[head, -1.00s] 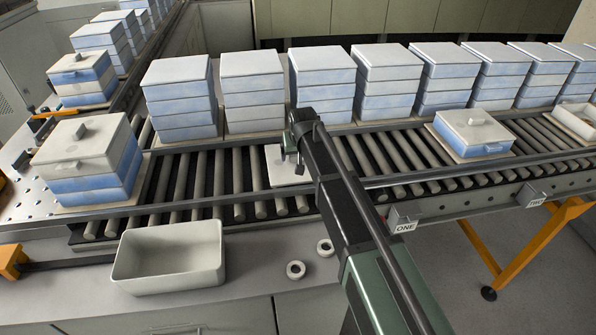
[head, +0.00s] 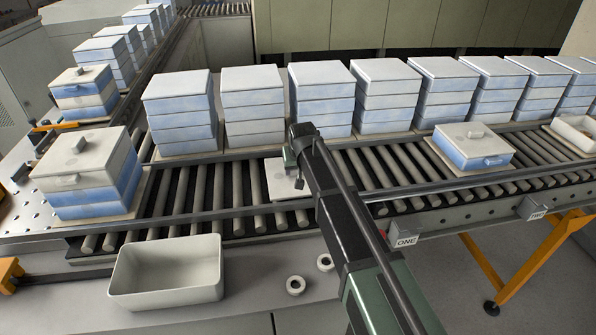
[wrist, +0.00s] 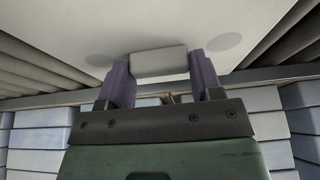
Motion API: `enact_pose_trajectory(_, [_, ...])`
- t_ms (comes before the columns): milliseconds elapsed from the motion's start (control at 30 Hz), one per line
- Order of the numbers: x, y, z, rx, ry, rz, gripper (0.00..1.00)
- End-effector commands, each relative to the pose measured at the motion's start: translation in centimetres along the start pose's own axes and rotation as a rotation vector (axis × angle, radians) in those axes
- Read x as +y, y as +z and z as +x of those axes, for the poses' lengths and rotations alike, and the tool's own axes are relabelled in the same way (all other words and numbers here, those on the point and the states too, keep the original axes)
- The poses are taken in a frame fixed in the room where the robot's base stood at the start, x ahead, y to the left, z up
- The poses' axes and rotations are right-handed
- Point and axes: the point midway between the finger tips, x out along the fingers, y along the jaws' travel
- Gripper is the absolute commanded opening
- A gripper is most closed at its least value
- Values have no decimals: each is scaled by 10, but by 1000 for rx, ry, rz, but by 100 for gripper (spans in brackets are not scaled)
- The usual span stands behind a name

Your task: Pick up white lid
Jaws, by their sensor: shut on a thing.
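The white lid (head: 277,176) is a flat pale square on the roller conveyor, partly hidden behind my arm in the head view. In the wrist view the lid (wrist: 190,22) fills the top, with a raised handle and two grey round marks. My gripper (wrist: 160,68) has its purple fingers on either side of the handle, shut on it. In the head view the fingertips are hidden by my arm. I cannot tell whether the lid is lifted off the rollers.
Several stacks of blue-white boxes (head: 252,100) stand behind the conveyor (head: 225,195). A lidded box stack (head: 90,170) stands at left, and a single lidded box (head: 472,147) on the rollers at right. An empty white bin (head: 165,272) and two small rings (head: 296,285) lie in front.

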Motion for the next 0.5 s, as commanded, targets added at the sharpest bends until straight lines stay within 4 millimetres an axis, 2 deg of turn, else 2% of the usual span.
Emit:
enact_pose_trajectory(167, [0,-6,-14,0,0,0,18])
enact_pose_trajectory(267, [0,-12,-28,0,0,0,18])
enact_pose_trajectory(367, [0,-21,-50,0,0,0,18])
enact_pose_trajectory(500, [0,-39,-95,0,0,0,18])
